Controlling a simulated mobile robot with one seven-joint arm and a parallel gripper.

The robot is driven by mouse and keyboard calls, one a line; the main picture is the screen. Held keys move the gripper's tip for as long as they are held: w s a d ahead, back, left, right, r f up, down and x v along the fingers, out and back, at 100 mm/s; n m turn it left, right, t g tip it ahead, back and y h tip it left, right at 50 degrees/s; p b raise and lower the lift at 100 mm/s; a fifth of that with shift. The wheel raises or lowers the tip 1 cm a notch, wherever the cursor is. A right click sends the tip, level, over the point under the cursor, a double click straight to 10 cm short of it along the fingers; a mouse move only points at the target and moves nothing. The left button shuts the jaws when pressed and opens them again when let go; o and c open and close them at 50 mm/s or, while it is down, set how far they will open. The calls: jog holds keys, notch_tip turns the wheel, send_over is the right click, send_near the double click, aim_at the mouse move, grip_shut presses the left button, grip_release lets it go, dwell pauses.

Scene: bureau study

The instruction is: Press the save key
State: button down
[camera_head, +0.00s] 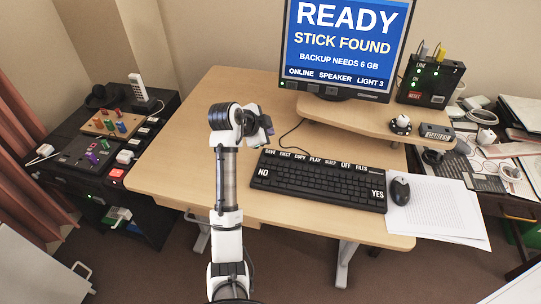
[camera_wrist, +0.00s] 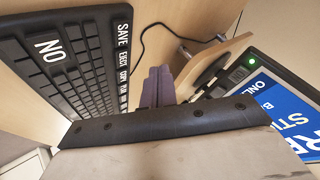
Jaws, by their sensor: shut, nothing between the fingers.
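The black keyboard (camera_head: 318,182) lies on the wooden desk, with white labels along its back edge: SAVE, EJECT, COPY, PLAY, SLEEP, OFF, FILES. The save key (camera_head: 270,152) is at the back left corner; its label also shows in the wrist view (camera_wrist: 123,33). The NO key is at the left, the YES key at the right. My gripper (camera_head: 268,130) is just beyond the keyboard's back left corner, above the desk. In the wrist view its fingers (camera_wrist: 158,88) are together and empty, to the right of the label row. I cannot see contact with any key.
The monitor (camera_head: 346,45) stands on a raised wooden shelf (camera_head: 345,112) behind the keyboard and reads READY, STICK FOUND, BACKUP NEEDS 6 GB. A mouse (camera_head: 399,191) and papers (camera_head: 437,208) lie at right. The desk's left side is clear.

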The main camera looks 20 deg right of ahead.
aim_at(268, 154)
jog(key=shift+f+b, duration=1.5)
jog(key=shift+f, duration=1.3)
jog(key=shift+f, duration=0.1)
jog(key=shift+f, duration=0.35)
jog(key=shift+f+b, duration=0.45)
jog(key=shift+b, duration=0.05)
jog(key=shift+r, duration=0.15)
dwell(0.4)
jog(key=shift+r+p, duration=0.7)
jog(key=shift+r, duration=0.1)
jog(key=shift+r+p, duration=1.85)
jog(key=shift+r, duration=0.65)
